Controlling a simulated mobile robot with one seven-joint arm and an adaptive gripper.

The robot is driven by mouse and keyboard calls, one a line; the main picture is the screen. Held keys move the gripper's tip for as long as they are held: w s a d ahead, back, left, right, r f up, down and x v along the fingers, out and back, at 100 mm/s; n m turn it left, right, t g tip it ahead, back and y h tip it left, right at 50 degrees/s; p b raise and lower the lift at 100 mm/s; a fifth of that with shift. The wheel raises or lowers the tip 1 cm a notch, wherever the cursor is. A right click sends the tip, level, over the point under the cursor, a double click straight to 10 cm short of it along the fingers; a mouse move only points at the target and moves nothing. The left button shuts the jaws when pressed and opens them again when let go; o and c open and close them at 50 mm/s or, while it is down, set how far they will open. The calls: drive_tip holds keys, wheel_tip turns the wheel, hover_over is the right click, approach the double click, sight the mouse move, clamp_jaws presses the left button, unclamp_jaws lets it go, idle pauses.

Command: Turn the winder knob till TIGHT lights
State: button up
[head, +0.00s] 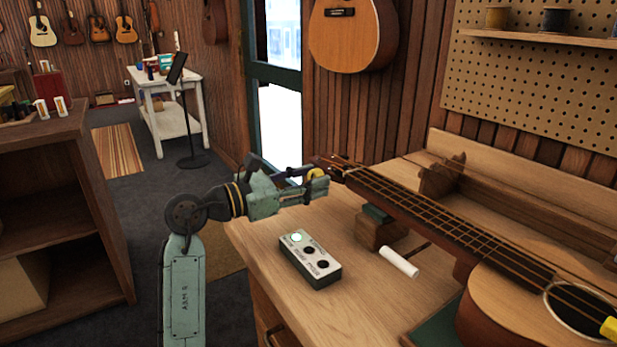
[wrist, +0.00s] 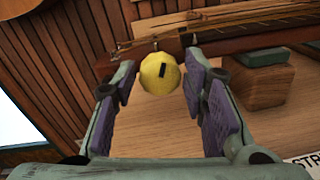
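The yellow winder knob (wrist: 160,74) is on the ukulele's headstock, with a short dark mark on its face tilted slightly off vertical. My gripper (wrist: 160,78) is open, one purple-padded finger on each side of the knob, with a narrow gap showing at each side. In the head view my gripper (head: 305,179) is at the headstock end, partly hiding the knob (head: 317,174). The ukulele (head: 440,223) lies on the bench.
A wooden block (head: 380,232) with a green pad supports the neck. A white cylinder (head: 399,262) lies on the workbench (head: 350,300) beside the box. A wooden rail stands behind the ukulele. The bench's front left is clear.

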drive_tip(key=c, duration=0.9)
drive_tip(key=shift+o, duration=0.2)
